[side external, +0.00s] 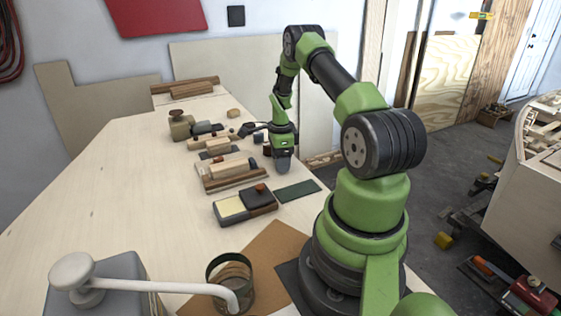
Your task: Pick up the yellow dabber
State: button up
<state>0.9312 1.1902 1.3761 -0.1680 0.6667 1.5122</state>
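I cannot pick out a yellow dabber with certainty. A pale yellow pad (231,206) lies in the left half of a small dark tray (231,221) on the bench. A dark pad with a round brown knob (261,188) is in the right half. My gripper (244,130) is the small dark part reaching left from my wrist, above and beyond the tray, close to several small wooden and dark pieces. Its fingers are too small to tell whether they are open, and I see nothing clearly held in it.
Wooden blocks (225,170) and a squat jar (180,126) stand behind the tray. A dark green mat (298,190) lies right of it. A round container (230,283) and a pale lever (150,286) are in front. The bench's left side (80,200) is clear.

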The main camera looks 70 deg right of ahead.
jog(key=c, duration=0.9)
jog(key=shift+r, duration=0.1)
notch_tip(320, 180, up, 10)
jog(key=shift+f, duration=0.1)
jog(key=shift+o, duration=0.2)
